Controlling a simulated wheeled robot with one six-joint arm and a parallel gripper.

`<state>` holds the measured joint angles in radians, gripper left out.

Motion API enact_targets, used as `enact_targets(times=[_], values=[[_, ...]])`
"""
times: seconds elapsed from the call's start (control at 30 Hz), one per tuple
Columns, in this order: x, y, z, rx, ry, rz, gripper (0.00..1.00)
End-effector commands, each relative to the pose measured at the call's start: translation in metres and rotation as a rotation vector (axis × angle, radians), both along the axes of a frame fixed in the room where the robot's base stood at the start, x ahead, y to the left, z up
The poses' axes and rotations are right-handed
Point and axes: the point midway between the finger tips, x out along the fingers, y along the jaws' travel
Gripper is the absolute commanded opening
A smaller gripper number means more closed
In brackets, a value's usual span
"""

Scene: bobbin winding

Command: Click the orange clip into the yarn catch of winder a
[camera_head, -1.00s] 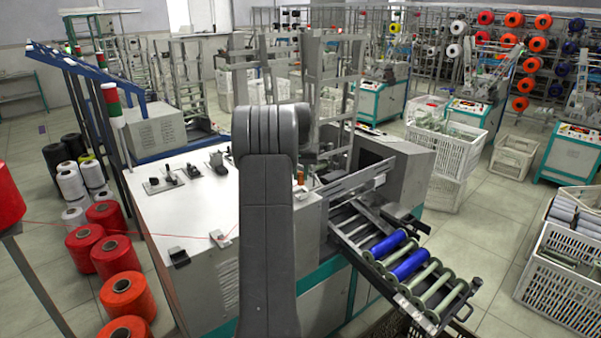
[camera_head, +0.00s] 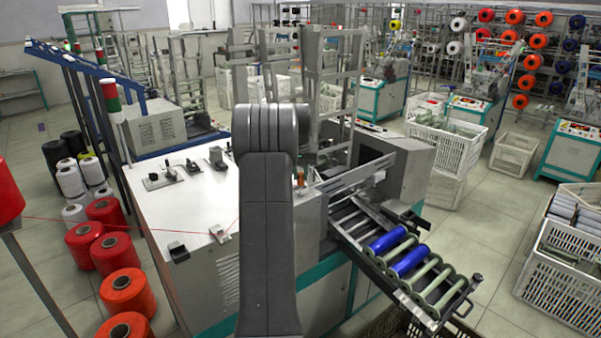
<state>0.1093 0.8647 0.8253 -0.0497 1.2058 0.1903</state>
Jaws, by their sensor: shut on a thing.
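My arm stands upright in the middle of the head view and hides part of the winder (camera_head: 200,200), a white-topped machine. My gripper is not visible; it seems to be hidden behind my arm. A small orange-brown part (camera_head: 300,176) shows just right of my arm, and I cannot tell whether it is the orange clip. A thin red yarn (camera_head: 130,220) runs from the left across the winder top toward my arm. A small metal bracket (camera_head: 220,233) sits at the front edge of the top beside the yarn; I cannot tell whether it is the yarn catch.
Small metal fittings (camera_head: 163,178) stand on the winder top. A sloping rack (camera_head: 448,310) with blue bobbins (camera_head: 387,242) and green spools juts out at the right. Red yarn cones (camera_head: 127,293) stand at the left. White crates (camera_head: 562,290) stand at the right, with open floor between.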

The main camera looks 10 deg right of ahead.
Motion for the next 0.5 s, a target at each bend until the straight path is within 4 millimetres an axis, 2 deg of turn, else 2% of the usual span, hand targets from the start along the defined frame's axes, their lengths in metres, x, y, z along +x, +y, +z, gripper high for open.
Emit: enact_targets(times=[0.5], values=[[0.000,0.000,-0.017,0.000,0.000,0.000,0.02]])
